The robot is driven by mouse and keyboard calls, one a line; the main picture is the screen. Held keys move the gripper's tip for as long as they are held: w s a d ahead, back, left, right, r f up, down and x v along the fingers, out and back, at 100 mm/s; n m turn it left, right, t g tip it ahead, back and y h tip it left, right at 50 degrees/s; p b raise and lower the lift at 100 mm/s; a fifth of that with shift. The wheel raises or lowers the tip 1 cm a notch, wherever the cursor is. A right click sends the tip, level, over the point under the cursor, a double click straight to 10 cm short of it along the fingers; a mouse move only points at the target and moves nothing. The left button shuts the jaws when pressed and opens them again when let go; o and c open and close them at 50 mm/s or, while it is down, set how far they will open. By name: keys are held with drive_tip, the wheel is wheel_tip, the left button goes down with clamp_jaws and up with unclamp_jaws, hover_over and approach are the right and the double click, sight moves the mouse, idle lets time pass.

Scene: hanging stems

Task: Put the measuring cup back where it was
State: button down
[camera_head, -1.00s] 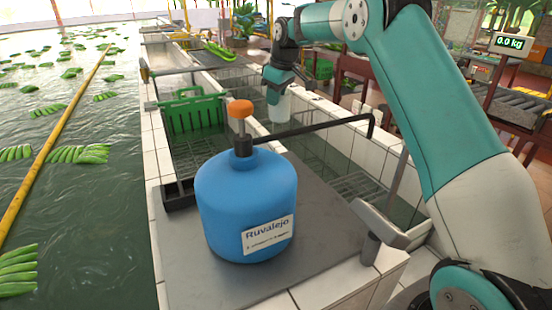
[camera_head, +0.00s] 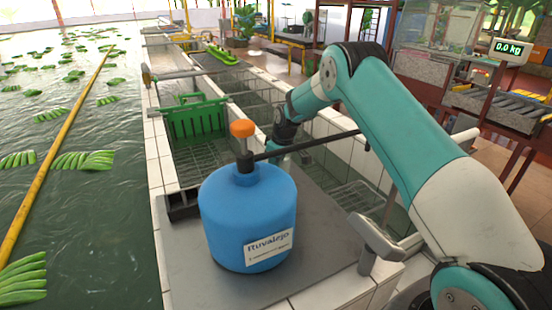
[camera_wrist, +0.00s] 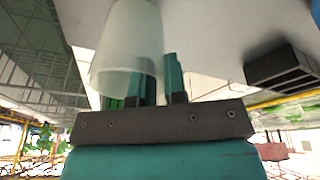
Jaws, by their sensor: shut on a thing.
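The measuring cup (camera_wrist: 130,48) is a frosted, translucent white cup, seen close up in the wrist view. My gripper (camera_wrist: 158,84) is shut on it, with the green-teal fingers against its side. In the head view my gripper (camera_head: 280,153) is low, behind the blue tank (camera_head: 248,218) and the black pipe.
A green crate (camera_head: 198,120) sits in the tiled basin behind. A grey-headed post (camera_head: 376,238) stands near my arm.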

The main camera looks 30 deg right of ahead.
drive_tip(key=c, duration=1.2)
unclamp_jaws()
drive_tip(key=shift+f, duration=0.1)
drive_tip(key=shift+o, duration=0.2)
drive_tip(key=b+v, duration=0.3)
drive_tip(key=v, duration=0.9)
drive_tip(key=shift+r, duration=0.2)
